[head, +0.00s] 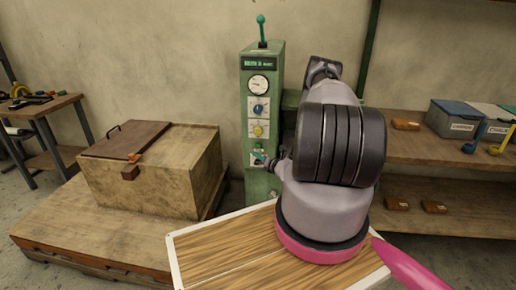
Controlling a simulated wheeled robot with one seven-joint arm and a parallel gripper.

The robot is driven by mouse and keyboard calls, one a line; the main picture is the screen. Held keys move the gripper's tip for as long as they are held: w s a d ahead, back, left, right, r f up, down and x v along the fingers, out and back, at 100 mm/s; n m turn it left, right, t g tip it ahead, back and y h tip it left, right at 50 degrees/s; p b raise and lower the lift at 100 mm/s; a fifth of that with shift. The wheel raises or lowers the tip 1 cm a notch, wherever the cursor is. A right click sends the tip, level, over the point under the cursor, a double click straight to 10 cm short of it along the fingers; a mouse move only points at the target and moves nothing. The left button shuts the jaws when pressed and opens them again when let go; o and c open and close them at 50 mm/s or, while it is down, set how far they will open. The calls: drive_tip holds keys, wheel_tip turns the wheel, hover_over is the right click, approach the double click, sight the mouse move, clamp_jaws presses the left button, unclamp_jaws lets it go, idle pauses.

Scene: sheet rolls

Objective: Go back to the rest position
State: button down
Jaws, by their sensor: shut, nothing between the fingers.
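My arm (322,205) rises large in the front right of the head view, with a pink ring at its base and a dark ribbed joint. It bends away behind that joint. A green machine column (262,62) stands behind the arm, with a gauge, dials and a teal-knobbed lever on top. A small dark fitting with teal parts (271,162) shows low on its front, partly covered by my arm.
A wooden chest (185,178) with a brown lid stands on a low platform (100,228) at left. A workbench with tools (40,104) is at far left. Shelves (415,150) at right hold bins (455,118) and brown blocks. A white-edged wooden board (220,250) lies in front.

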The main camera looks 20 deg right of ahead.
drive_tip(key=w+a+r+n+g+y, duration=0.15)
drive_tip(key=a+r+n+y, duration=0.3)
drive_tip(key=r, duration=0.55)
drive_tip(key=w+a+r+n+g+y, duration=0.1)
drive_tip(key=w+a+r+n+y, duration=0.15)
drive_tip(key=a+r+n, duration=0.45)
drive_tip(key=s+a+r+n+g+y, duration=0.2)
drive_tip(key=s+a+r+n+g, duration=0.15)
drive_tip(key=r, duration=0.55)
drive_tip(key=s+a+r+n+g+y, duration=0.1)
drive_tip(key=s+a+r+n+g, duration=0.25)
drive_tip(key=r, duration=0.45)
drive_tip(key=s+a+r+n+g+h, duration=0.2)
drive_tip(key=s+a+r+n+g, duration=0.15)
drive_tip(key=s+r+n, duration=0.35)
drive_tip(key=s+d+r+n+t+h, duration=0.2)
drive_tip(key=s+r+n+h, duration=0.2)
drive_tip(key=s, duration=0.8)
drive_tip(key=s+d+r+n+t+h, duration=0.2)
drive_tip(key=s+r+n+h, duration=0.3)
drive_tip(key=s, duration=0.7)
wheel_tip(320, 180, up, 5)
drive_tip(key=n, duration=0.2)
drive_tip(key=shift+s+f+n, duration=0.15)
drive_tip(key=shift+s+n, duration=0.1)
drive_tip(key=shift+n, duration=0.1)
idle(0.7)
